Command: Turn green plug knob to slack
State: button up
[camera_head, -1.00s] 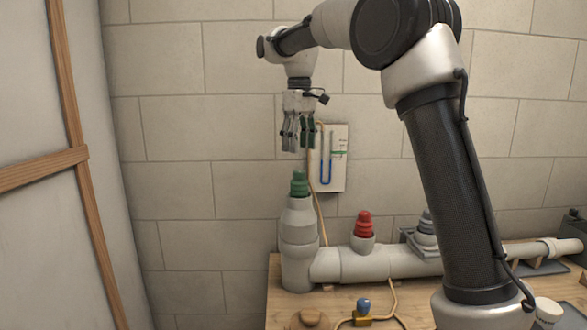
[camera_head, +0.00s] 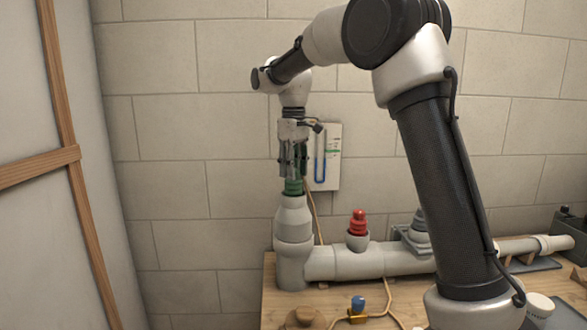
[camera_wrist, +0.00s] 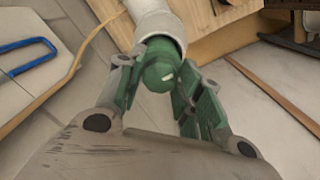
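The green plug (camera_head: 293,187) sits in the top of the upright grey pipe (camera_head: 293,220) at the left end of the pipe run. My gripper (camera_head: 293,170) points straight down over it, with its fingers around the upper part of the plug. In the wrist view the green plug knob (camera_wrist: 158,68) with a small white mark lies between the two green-padded fingers of my gripper (camera_wrist: 160,92). The fingers are spread, with a gap visible at least on the left side. Whether the right finger touches the knob I cannot tell.
A red plug (camera_head: 358,222) and a grey plug (camera_head: 419,230) stand on the horizontal pipe (camera_head: 350,262) to the right. A gauge board (camera_head: 326,157) with a blue U-tube hangs on the wall close behind my gripper. A blue-topped valve (camera_head: 358,304) lies in front.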

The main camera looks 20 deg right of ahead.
jog(key=c, duration=0.4)
jog(key=shift+n, duration=0.3)
jog(key=n, duration=0.3)
jog(key=shift+n, duration=0.3)
jog(key=n, duration=0.4)
jog(key=shift+n, duration=0.3)
jog(key=n, duration=0.4)
jog(key=shift+n, duration=2.5)
